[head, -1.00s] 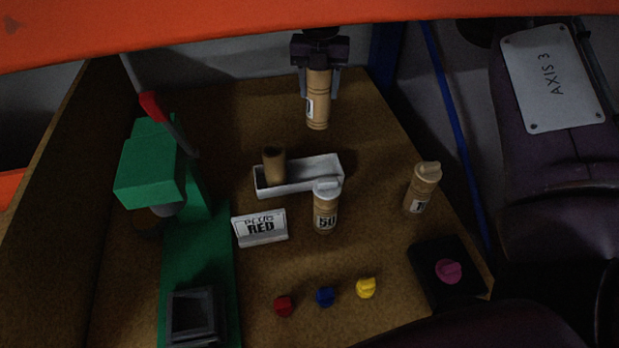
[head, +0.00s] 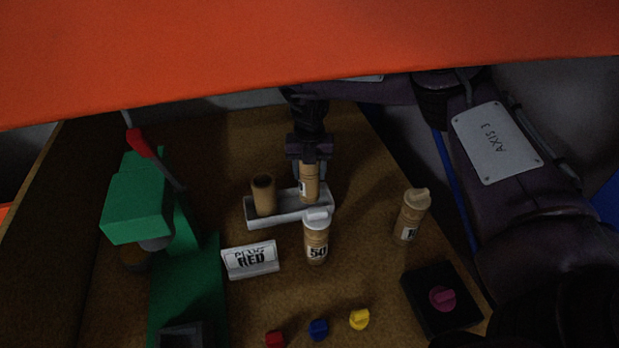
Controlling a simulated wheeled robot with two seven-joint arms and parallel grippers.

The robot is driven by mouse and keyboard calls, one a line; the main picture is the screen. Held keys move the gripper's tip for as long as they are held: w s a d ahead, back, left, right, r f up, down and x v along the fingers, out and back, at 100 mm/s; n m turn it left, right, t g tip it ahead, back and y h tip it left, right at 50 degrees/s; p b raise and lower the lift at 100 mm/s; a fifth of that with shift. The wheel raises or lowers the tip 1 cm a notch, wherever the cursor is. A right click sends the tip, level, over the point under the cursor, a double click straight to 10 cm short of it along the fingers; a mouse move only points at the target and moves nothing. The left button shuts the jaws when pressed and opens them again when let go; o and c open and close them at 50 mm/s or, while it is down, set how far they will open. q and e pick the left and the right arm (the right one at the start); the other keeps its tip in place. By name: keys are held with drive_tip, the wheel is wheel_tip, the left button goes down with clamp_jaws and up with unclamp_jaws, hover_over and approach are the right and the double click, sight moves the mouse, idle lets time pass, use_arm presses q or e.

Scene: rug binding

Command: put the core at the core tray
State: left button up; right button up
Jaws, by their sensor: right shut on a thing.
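The core's lower end is at the right part of the core tray (head: 262,222), a long shallow white tray. I cannot tell whether it touches the tray floor. A brown hollow tube (head: 263,196) stands in the left part of the tray. My left gripper is not in view.
A tan bottle marked 50 (head: 316,240) stands close in front of the tray's right end. Another tan bottle (head: 411,216) stands at right. An orange surface crosses the top.

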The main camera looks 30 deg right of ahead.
sight(310, 179)
wheel_tip(310, 179, down, 3)
drive_tip(key=shift+d+f, duration=0.1)
drive_tip(key=shift+f, duration=0.05)
drive_tip(key=shift+f, duration=0.1)
drive_tip(key=o, duration=1.1)
drive_tip(key=shift+r, duration=0.25)
wheel_tip(310, 179, up, 12)
drive_tip(key=shift+f+b, duration=0.1)
drive_tip(key=shift+b, duration=1)
